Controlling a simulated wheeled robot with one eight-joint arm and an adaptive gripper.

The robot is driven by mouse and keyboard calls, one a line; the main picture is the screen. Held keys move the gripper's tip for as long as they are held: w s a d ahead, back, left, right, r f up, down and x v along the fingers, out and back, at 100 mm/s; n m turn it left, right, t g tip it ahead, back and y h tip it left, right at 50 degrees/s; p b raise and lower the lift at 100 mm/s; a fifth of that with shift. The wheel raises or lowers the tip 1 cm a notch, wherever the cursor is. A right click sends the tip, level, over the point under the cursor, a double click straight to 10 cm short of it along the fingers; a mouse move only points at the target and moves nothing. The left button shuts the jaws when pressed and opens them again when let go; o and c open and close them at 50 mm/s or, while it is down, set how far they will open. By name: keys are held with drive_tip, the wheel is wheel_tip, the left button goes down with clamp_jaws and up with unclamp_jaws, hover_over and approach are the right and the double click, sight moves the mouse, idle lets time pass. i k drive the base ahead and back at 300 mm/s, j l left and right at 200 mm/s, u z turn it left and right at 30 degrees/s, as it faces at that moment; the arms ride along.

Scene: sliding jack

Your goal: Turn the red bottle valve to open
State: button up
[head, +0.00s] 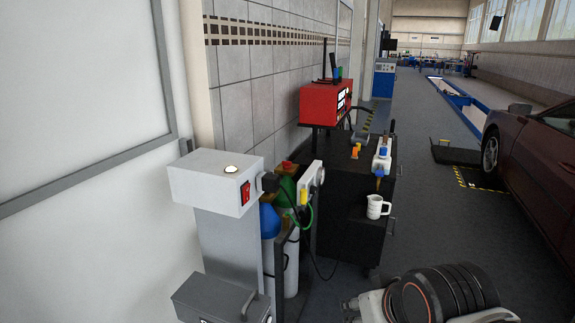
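A small red piece (287,165), which looks like the red bottle valve, shows at the top of a group of gas bottles left of the middle. It is partly hidden, and I cannot tell how it is turned. Below it are a green bottle top (286,188) and a blue bottle top (268,221). A white bottle body (291,265) stands lower down. A grey box with a red switch (245,192) covers part of the bottles from the front left. Parts of my arm show at the bottom right, well apart from the bottles. My gripper's fingers are not visible.
A green hose (308,217) hangs beside the bottles. A dark red car (535,155) stands at the right. The floor between is clear.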

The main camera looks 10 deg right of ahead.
sight(286, 164)
drive_tip(key=i+l, duration=0.15)
drive_tip(key=i, duration=0.35)
drive_tip(key=i+l, duration=0.2)
drive_tip(key=i, duration=0.25)
drive_tip(key=i+l, duration=0.15)
drive_tip(key=i, duration=0.35)
drive_tip(key=i+l+u, duration=0.1)
drive_tip(key=i, duration=0.35)
drive_tip(key=i+l, duration=0.25)
drive_tip(key=i, duration=0.25)
